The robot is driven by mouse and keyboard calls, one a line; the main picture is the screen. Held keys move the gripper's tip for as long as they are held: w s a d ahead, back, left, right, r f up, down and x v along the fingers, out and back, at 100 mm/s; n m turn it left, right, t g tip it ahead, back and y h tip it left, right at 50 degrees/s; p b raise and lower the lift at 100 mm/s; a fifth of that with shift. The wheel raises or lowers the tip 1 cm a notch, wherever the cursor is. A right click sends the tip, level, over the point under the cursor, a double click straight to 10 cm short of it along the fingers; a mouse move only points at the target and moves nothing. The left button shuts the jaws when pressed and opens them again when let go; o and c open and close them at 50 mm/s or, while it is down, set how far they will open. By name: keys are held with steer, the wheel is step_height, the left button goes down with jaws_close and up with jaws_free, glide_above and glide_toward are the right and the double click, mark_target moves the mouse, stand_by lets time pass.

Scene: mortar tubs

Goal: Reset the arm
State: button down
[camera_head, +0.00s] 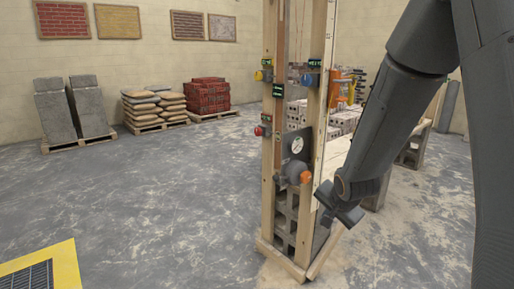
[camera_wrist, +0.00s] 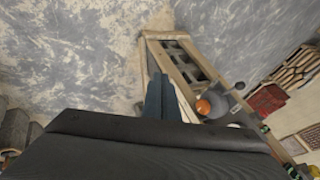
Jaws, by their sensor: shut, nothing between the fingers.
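My arm comes down from the upper right in the head view, and my gripper (camera_head: 342,208) hangs at its end, just right of the wooden frame's lower part. In the wrist view, my gripper (camera_wrist: 162,80) shows as two dark fingers side by side, closed together with nothing between them. The wooden frame (camera_head: 309,170) stands upright and bears small labelled boxes, a grey plate and an orange knob (camera_head: 305,177). The knob also shows in the wrist view (camera_wrist: 203,107), right of my fingers. I cannot tell whether my gripper touches the frame.
Grey blocks stand within the frame's base. A bench with bricks (camera_head: 345,122) lies behind it. Pallets with grey slabs (camera_head: 72,108), sacks (camera_head: 153,106) and red bricks (camera_head: 207,95) line the back wall. A yellow-edged grate (camera_head: 38,272) is at lower left. The floor between is clear.

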steer(key=s+r+n+g, duration=0.1)
steer(key=s+n+g, duration=0.1)
steer(key=s, duration=0.6)
steer(key=s+a+r+n+g+p, duration=0.1)
steer(key=s+n, duration=0.3)
steer(key=s, duration=0.5)
steer(key=s+a+r+n+g+p, duration=0.1)
steer(key=s+n+g, duration=0.3)
steer(key=s, duration=0.5)
steer(key=shift+s+r, duration=0.2)
steer(key=shift+r, duration=0.65)
